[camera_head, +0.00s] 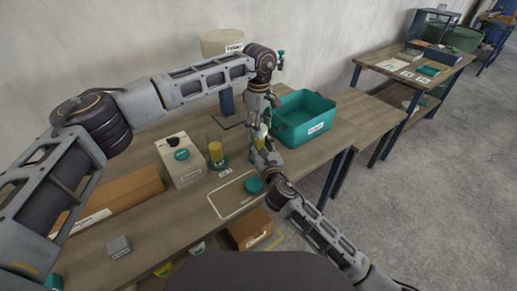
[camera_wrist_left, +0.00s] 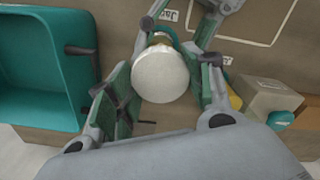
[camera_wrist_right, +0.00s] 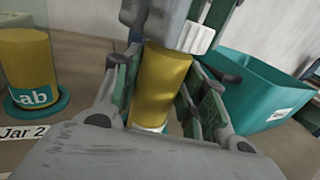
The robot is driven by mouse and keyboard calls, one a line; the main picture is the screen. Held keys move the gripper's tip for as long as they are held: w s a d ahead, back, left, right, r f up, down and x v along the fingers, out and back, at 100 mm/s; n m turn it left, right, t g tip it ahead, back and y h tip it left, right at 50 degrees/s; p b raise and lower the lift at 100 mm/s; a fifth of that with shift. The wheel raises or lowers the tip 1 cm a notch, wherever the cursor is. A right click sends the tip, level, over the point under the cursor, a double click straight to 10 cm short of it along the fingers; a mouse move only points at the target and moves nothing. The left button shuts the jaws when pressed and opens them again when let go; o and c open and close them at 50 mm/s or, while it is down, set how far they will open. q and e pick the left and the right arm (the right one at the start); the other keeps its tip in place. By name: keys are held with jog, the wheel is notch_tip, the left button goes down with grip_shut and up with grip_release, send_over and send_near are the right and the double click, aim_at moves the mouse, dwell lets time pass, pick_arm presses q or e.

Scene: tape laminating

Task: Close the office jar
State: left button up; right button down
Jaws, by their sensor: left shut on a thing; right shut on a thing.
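A yellow jar (camera_wrist_right: 160,85) is upright between the fingers of my right gripper (camera_wrist_right: 155,110), which is shut on it. A white ribbed lid (camera_wrist_right: 201,38) is at the jar's top in the right wrist view, and its round face (camera_wrist_left: 160,75) shows in the left wrist view. My left gripper (camera_wrist_left: 162,88) is shut on the lid from above. Whether the lid is fully seated on the jar is hidden. In the head view my left gripper (camera_head: 258,108) is directly above my right gripper (camera_head: 263,157).
A second yellow jar (camera_head: 215,152), marked Lab, stands on a teal coaster to the left. A teal bin (camera_head: 305,122) stands close on the right. A beige box (camera_head: 180,160) is farther left.

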pick_arm(q)
jog(key=o, duration=1.1)
jog(key=shift+r, duration=2.25)
